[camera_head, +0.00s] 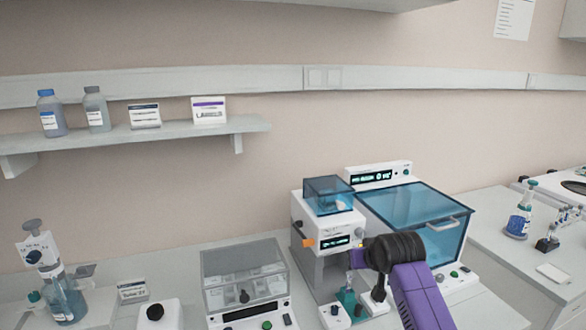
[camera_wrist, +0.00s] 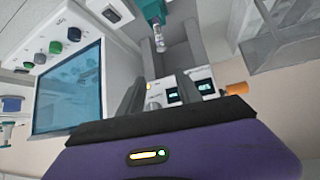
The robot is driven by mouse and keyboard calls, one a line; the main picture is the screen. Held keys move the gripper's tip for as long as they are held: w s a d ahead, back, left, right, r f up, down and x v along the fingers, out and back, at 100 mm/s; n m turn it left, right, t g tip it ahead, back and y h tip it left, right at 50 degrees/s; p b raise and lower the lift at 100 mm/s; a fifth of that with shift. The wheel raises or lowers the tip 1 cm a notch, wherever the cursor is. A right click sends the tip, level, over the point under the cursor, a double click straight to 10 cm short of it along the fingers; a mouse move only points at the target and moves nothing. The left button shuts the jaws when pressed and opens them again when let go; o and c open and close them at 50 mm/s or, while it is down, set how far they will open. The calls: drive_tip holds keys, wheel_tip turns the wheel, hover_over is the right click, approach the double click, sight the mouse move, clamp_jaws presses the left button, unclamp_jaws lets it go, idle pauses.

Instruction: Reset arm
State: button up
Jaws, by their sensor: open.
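My gripper (camera_head: 362,256) is at the front of a white instrument with a blue clear top box (camera_head: 328,195), at the end of my purple arm with a black wrist. In the wrist view its two dark fingers (camera_wrist: 166,95) stand apart with nothing clearly held between them. A small clear tube (camera_wrist: 158,42) shows beyond the fingers, by a teal holder (camera_wrist: 152,10). In the head view a teal stand (camera_head: 348,299) sits just below my gripper. My wrist hides part of the instrument's front.
A larger instrument with a blue lid (camera_head: 410,205) stands close behind and right of my arm. A clear-covered box (camera_head: 243,274) stands to the left. Bottles (camera_head: 52,115) sit on a wall shelf (camera_head: 140,132). A dispenser bottle (camera_head: 62,300) stands at far left.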

drive_tip(key=s+a+f+m+t+b, duration=0.1)
drive_tip(key=s+f+t, duration=0.25)
drive_tip(key=s, duration=0.65)
drive_tip(key=s+a+f+t+b, duration=0.1)
drive_tip(key=s+f+t+b, duration=0.2)
drive_tip(key=s, duration=0.6)
drive_tip(key=s+d+f+b, duration=0.1)
drive_tip(key=s, duration=2)
drive_tip(key=s+d+f+b, duration=0.1)
drive_tip(key=s+d+b, duration=0.1)
drive_tip(key=s, duration=2)
drive_tip(key=shift+g+h, duration=0.3)
drive_tip(key=shift+g, duration=0.15)
drive_tip(key=shift+w+d, duration=0.1)
drive_tip(key=shift+w, duration=0.05)
